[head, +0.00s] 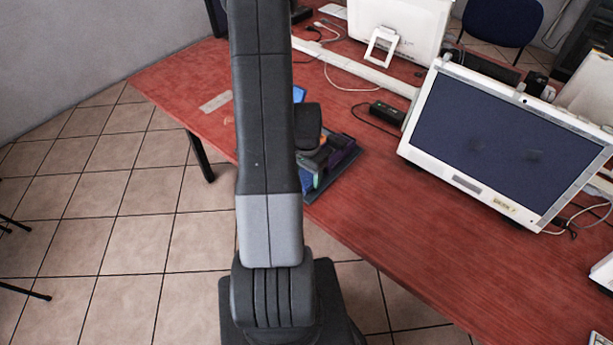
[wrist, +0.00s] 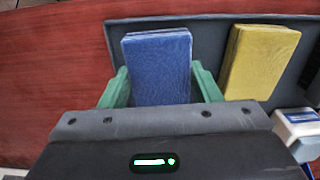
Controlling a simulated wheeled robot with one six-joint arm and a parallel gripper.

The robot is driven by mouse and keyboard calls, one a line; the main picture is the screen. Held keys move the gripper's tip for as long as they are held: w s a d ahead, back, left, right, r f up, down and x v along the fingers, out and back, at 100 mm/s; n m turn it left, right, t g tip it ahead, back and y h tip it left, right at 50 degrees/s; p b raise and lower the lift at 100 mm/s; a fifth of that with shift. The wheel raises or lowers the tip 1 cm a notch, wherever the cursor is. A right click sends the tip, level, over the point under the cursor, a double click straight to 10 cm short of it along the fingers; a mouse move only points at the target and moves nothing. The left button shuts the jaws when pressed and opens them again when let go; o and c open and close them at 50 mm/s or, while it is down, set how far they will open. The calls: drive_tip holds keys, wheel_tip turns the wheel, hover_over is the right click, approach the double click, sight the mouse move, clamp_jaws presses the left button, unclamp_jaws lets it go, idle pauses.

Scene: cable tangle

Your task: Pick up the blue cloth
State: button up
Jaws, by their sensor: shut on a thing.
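The blue cloth (wrist: 158,62) is a folded rectangular block in the wrist view. It lies between the two green fingers of my gripper (wrist: 160,88), which are shut on its sides. Its near end is hidden behind the gripper body. Behind it is a dark grey tray (wrist: 210,45); I cannot tell whether the cloth still touches it. In the head view my arm hides most of the gripper and the cloth; a small bit of blue (head: 299,94) shows beside the arm, and I cannot tell if it is the cloth.
A yellow folded cloth (wrist: 260,58) lies on the tray right of the blue one. A white and blue object (wrist: 299,130) is at the lower right. The red table (head: 400,190) holds a white monitor (head: 500,140) and a black adapter (head: 387,113) with cables.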

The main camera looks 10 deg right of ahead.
sight(306, 176)
wheel_tip(306, 176, up, 9)
drive_tip(key=shift+r, duration=0.15)
idle(0.4)
